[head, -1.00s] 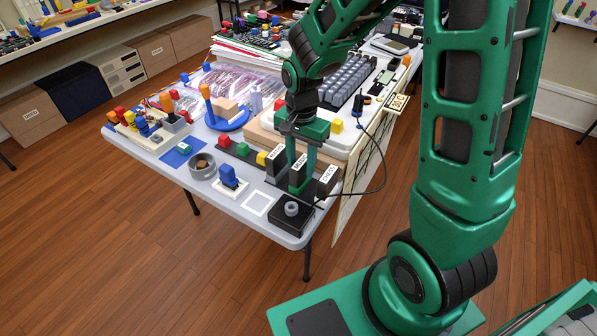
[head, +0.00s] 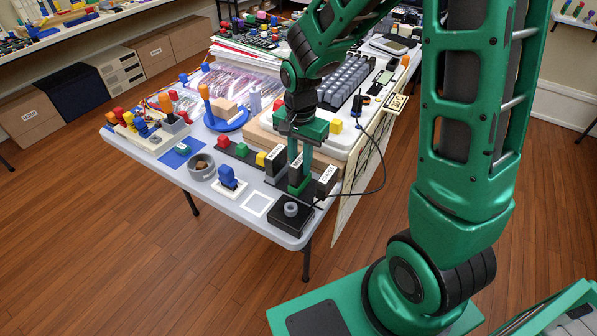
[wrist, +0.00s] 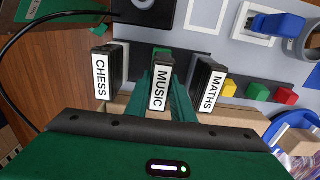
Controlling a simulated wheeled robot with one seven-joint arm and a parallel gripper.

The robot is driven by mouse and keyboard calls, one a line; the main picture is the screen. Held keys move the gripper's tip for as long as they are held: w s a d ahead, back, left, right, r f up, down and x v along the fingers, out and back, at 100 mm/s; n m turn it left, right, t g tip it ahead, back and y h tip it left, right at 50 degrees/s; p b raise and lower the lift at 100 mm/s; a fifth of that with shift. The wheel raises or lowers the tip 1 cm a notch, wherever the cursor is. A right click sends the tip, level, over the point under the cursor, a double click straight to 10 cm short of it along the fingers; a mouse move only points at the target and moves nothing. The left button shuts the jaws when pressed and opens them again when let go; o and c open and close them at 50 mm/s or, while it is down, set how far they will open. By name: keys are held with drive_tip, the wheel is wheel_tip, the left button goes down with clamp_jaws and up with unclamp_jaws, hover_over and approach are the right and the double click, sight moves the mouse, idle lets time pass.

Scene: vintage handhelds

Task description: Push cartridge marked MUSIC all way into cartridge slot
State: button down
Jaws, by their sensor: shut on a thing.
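The MUSIC cartridge (wrist: 161,84) is black with a white label and stands upright between the CHESS cartridge (wrist: 101,77) and the MATHS cartridge (wrist: 211,84) in the wrist view. My gripper (head: 297,188) is shut on the MUSIC cartridge, with green fingers on either side of it. In the head view the cartridges stand in a row near the table's front right corner, and my gripper partly covers the middle one. The cartridge slot is not clearly seen; my gripper and the cartridges hide what lies under the MUSIC cartridge.
A black box with a grey ring (head: 291,209) stands in front of the cartridges. A white square frame (head: 257,204) and a blue block on a white base (head: 228,180) lie to the left. A black cable loops at the right. A keyboard (head: 345,82) stands behind.

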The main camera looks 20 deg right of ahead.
drive_tip(key=shift+r, duration=2.25)
